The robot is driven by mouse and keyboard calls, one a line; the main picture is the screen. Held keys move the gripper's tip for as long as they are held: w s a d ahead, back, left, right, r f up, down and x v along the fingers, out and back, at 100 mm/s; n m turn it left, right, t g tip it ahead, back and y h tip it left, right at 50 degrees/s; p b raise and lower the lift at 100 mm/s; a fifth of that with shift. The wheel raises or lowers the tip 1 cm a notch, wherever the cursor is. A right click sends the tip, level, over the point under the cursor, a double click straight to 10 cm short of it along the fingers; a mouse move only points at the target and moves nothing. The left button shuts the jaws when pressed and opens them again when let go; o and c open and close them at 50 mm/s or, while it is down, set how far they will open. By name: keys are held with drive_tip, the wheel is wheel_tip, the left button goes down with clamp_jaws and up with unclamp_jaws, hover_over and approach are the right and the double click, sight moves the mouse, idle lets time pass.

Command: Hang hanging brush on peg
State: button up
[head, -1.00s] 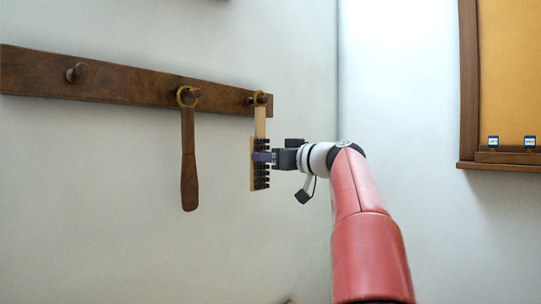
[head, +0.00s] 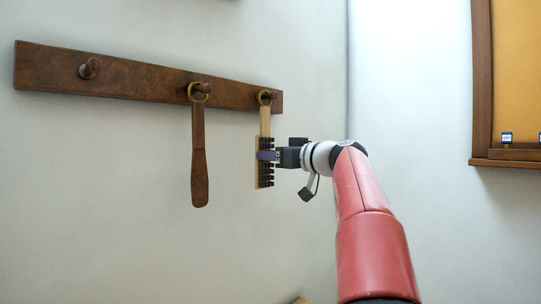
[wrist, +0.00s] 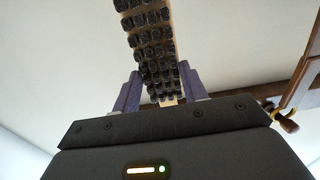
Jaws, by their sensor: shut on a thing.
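The hanging brush (head: 264,122) has a pale wooden back, dark bristles and a brass-coloured ring (head: 264,98) at its top. It hangs upright along the wall, with the ring at the right-hand peg (head: 268,95) of the dark wooden rail (head: 140,76). I cannot tell whether the ring is around the peg or just in front of it. My gripper (head: 267,156) is shut on the bristled part from the right. In the wrist view the bristles (wrist: 150,45) run up between the two purple fingers (wrist: 160,88); the ring end is not clear there.
A dark brown handled tool (head: 199,155) hangs by a ring from the middle peg (head: 202,88), left of the brush. The left peg (head: 91,68) is bare. A wood-framed yellow board (head: 515,75) is on the right wall.

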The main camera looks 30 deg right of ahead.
drive_tip(key=o, duration=1.3)
drive_tip(key=shift+c, duration=0.2)
